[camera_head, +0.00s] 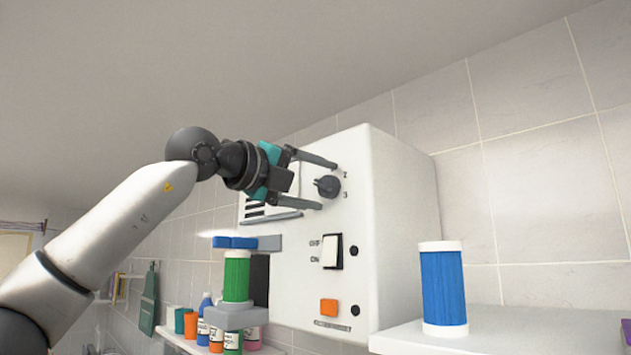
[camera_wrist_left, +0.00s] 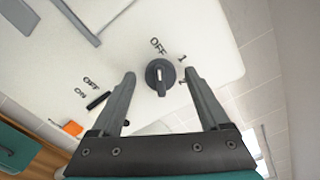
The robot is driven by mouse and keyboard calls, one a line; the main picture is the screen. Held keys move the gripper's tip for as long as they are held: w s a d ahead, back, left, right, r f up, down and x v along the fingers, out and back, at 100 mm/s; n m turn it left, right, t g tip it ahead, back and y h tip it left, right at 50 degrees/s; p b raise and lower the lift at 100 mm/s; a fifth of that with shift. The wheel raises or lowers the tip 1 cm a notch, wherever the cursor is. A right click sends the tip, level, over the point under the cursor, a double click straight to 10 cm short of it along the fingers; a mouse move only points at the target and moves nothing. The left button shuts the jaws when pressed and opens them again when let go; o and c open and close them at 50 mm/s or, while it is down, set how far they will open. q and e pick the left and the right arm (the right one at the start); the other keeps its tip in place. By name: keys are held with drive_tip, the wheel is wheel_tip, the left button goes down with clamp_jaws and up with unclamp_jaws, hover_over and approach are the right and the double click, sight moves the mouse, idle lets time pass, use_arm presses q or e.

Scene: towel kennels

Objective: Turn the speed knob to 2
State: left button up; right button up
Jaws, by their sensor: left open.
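The speed knob (camera_head: 327,186) is a dark round dial with a raised grip on the front of a white wall-mounted box (camera_head: 400,215). The numbers 2 and 3 show to its right in the head view. In the left wrist view the knob (camera_wrist_left: 160,75) has OFF above it and 1 beside it; its grip lies roughly toward OFF. My left gripper (camera_head: 328,184) is open, with its fingers reaching toward the panel above and below the knob. In the wrist view the fingertips (camera_wrist_left: 160,77) are either side of the knob, and contact cannot be told. My right gripper is not in view.
Below the knob are an OFF/ON rocker switch (camera_head: 333,252) and an orange button (camera_head: 328,307). A green roll (camera_head: 236,275) stands on a grey holder at the box's left. A blue roll (camera_head: 443,287) stands on a white shelf (camera_head: 510,330) at right. Several bottles stand lower left.

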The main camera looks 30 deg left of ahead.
use_arm(q)
clamp_jaws()
idle(0.5)
